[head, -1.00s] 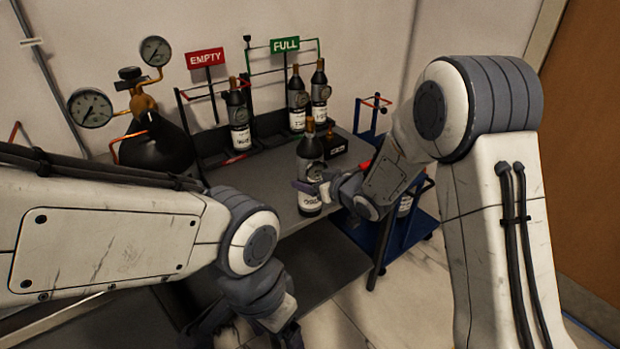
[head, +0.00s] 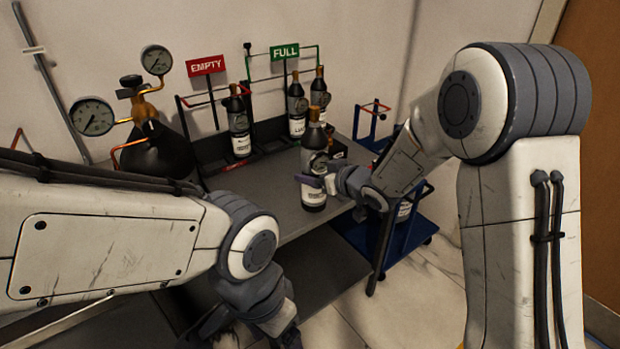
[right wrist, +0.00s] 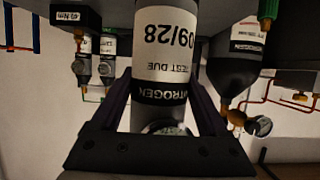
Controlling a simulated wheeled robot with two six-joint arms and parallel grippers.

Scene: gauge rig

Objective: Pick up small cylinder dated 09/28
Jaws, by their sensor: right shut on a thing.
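The small dark cylinder (head: 314,162) with a white label stands upright in my right gripper (head: 316,184), over the grey bench. In the right wrist view the cylinder (right wrist: 166,45) fills the space between the two fingers of the right gripper (right wrist: 162,95). Its label reads 09/28, TEST DUE and NITROGEN, upside down. The right gripper is shut on it. The cylinder looks slightly raised, but the gap under its base is hard to judge. My left gripper (head: 235,325) is low at the bottom edge, dark and partly cut off; its jaws are unclear.
One cylinder (head: 239,125) stands by the red EMPTY sign (head: 205,65). Two cylinders (head: 297,108) stand by the green FULL sign (head: 284,51). A black block (head: 337,149) sits behind the held cylinder. A gauge regulator (head: 92,116) is at left, a blue cart (head: 412,225) at right.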

